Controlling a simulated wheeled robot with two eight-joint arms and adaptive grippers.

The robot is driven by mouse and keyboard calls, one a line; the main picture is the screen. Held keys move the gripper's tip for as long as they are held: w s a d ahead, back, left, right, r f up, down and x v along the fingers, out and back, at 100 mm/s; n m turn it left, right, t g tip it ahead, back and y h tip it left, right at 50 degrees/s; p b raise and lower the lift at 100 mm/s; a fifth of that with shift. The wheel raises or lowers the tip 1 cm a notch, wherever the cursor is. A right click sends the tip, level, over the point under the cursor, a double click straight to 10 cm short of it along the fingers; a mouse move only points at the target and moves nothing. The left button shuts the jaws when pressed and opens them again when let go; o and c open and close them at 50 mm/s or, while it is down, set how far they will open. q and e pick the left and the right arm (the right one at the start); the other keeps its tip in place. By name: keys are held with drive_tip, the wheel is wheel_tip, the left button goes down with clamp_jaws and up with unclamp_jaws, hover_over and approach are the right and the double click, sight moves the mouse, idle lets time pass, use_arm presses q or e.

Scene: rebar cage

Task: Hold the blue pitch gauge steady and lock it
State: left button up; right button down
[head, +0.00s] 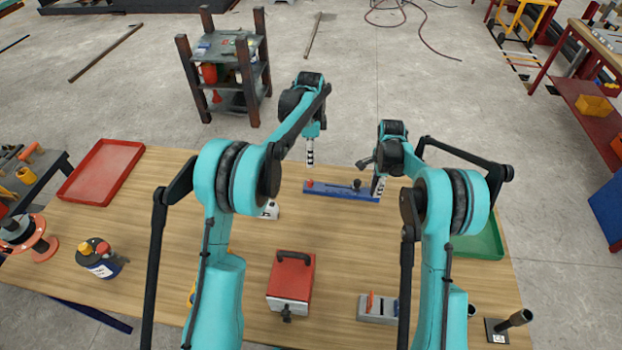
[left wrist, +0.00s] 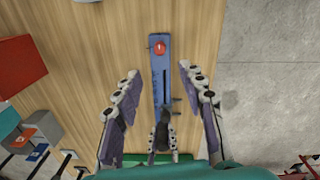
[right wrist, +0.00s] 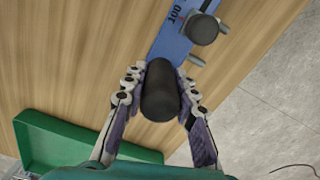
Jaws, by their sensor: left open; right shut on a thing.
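The blue pitch gauge (head: 335,190) lies on the far part of the wooden table. It has a red knob (head: 309,184) at its left end and a black knob (right wrist: 204,29) near its right end. My right gripper (head: 378,188) is shut on the dark cylindrical grip (right wrist: 161,92) at the gauge's right end, next to a "100" marking. My left gripper (head: 310,155) is open and empty above the gauge's left part. In the left wrist view, the gauge (left wrist: 162,75) with its red knob (left wrist: 159,48) shows between the spread fingers.
A green tray (head: 480,243) is at the table's right edge, beside my right arm. A red tray (head: 103,170) lies at the far left. A red box (head: 291,280) with a black handle stands in the near middle. Bare wood surrounds the gauge.

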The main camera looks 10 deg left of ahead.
sight(310, 181)
use_arm(q)
drive_tip(key=f, duration=1.2)
drive_tip(key=shift+s, duration=0.2)
drive_tip(key=shift+r, duration=0.1)
clamp_jaws()
